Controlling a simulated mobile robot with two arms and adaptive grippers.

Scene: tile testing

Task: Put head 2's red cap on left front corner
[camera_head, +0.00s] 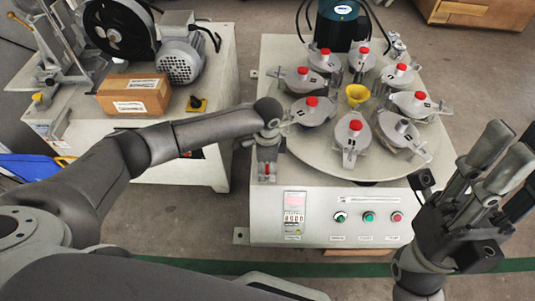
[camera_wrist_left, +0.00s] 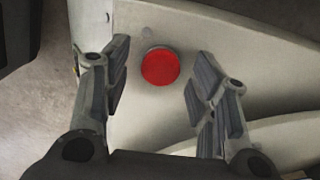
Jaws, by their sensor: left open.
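My left gripper (camera_head: 267,158) is over the left front corner of the testing machine (camera_head: 320,224). In the left wrist view my left gripper (camera_wrist_left: 161,82) is open, with a red cap (camera_wrist_left: 160,66) on the pale surface between its fingers. The fingers appear apart from the cap. The red cap shows just below the gripper in the head view (camera_head: 267,168). The front right head (camera_head: 402,130) on the round table shows a bare grey top; the other visible heads carry red caps. I cannot read the head numbers. My right gripper (camera_head: 487,165) is raised at the right, its opening unclear.
A yellow funnel (camera_head: 357,94) stands mid-table among the heads. A dark motor housing (camera_head: 340,22) rises behind. A second machine with a cardboard box (camera_head: 134,94) stands to the left, across a floor gap. Buttons (camera_head: 369,217) line the front panel.

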